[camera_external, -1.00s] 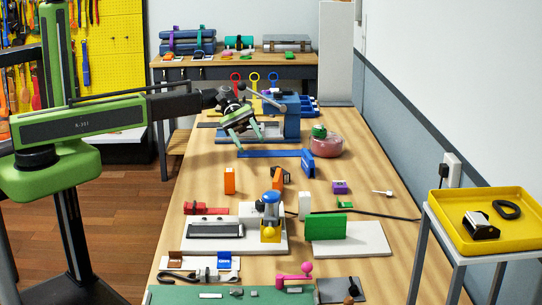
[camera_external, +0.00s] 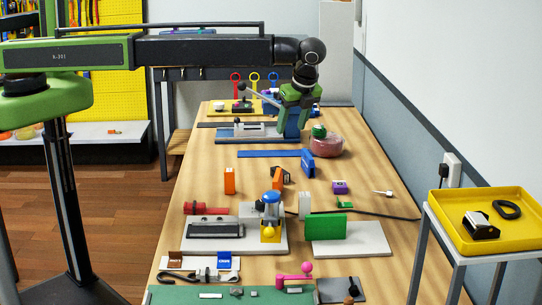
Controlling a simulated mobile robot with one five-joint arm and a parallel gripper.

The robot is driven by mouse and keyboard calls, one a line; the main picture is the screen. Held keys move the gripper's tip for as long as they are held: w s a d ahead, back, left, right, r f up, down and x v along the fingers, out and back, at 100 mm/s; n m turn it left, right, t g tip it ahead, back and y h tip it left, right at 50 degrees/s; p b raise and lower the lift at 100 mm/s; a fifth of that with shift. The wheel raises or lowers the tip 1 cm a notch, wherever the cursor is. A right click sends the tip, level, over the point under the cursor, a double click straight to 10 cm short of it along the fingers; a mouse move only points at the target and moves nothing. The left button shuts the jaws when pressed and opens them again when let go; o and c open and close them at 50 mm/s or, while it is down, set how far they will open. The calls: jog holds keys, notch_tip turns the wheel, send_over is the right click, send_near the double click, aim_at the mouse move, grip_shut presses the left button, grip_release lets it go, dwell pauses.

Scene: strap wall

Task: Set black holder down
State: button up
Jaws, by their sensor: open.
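The fingertips are small and partly lost against the blue machine. I cannot tell for certain which thing is the black holder. A small dark piece (camera_external: 242,107) sits on the yellow mat left of the gripper. A black piece (camera_external: 286,174) stands mid-bench beside an orange block.
A pink bowl with a green top (camera_external: 326,146) stands right of the machine. A flat blue bar (camera_external: 268,153) and an upright blue piece (camera_external: 308,163) lie nearer. A yellow tray (camera_external: 520,238) with black items stands at the right. Bare wood shows along the bench's right side.

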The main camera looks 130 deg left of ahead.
jog(key=b+x, duration=1.1)
jog(key=x, duration=0.1)
jog(key=shift+w+d+f, duration=0.1)
jog(key=shift+w+f, duration=0.05)
jog(key=shift+s+f+b, duration=0.2)
jog(key=shift+f+b, duration=0.05)
jog(key=shift+b, duration=0.1)
jog(key=b+x, duration=0.5)
jog(key=shift+w+f, duration=0.25)
jog(key=shift+r, duration=0.2)
grip_shut()
